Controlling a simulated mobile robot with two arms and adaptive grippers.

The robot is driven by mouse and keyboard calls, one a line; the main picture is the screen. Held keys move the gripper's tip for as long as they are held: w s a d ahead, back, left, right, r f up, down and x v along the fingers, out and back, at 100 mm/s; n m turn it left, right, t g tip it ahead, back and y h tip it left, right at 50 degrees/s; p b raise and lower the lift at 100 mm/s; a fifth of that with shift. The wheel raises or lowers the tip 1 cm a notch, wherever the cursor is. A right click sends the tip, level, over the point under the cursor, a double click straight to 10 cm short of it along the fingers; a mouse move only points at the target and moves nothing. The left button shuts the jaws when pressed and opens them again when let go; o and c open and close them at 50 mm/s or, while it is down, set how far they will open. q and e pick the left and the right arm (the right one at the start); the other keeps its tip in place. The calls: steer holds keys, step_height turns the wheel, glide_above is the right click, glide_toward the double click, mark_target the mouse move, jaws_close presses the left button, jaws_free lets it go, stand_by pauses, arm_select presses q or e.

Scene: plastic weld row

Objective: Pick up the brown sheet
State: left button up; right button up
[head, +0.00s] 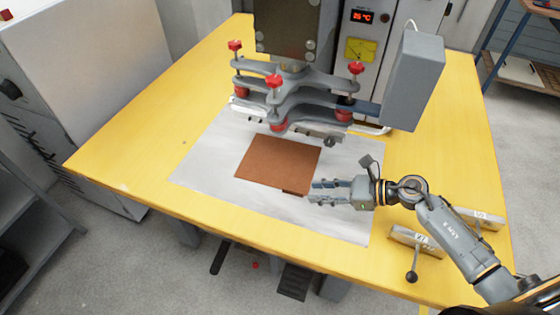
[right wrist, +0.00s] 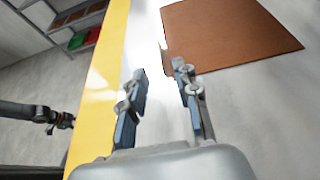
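The brown sheet (head: 277,162) lies flat on the pale grey mat (head: 340,222), in front of the machine. In the right wrist view the sheet (right wrist: 230,32) is at the top, ahead of the fingertips. My right gripper (head: 314,192) is at the sheet's near right corner, low over the mat, pointing left. Its two fingers (right wrist: 158,72) are apart with only pale mat and table between them; the sheet's corner is close beyond the right-hand finger in that view. Whether a finger touches the sheet cannot be told. My left gripper is not visible in the head view.
The machine's grey clamp head with red knobs (head: 273,82) hangs over the mat's far part. A lever with a black ball (head: 411,276) stands at the table's near right. The yellow table (head: 130,150) is clear on the left.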

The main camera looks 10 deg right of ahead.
mark_target(292, 191)
steer(key=shift+x, duration=1.05)
steer(key=shift+w+a+f+p, duration=0.1)
steer(key=shift+w+a+p, duration=0.25)
steer(key=shift+a, duration=0.2)
steer(key=p+x, duration=0.1)
steer(key=x, duration=0.2)
steer(key=shift+w+a+f, duration=0.1)
steer(key=shift+a, duration=0.1)
steer(key=shift+w+a+f, duration=0.15)
steer(key=shift+a+f, duration=0.05)
steer(key=shift+a, duration=0.05)
steer(key=shift+c, duration=0.4)
jaws_close()
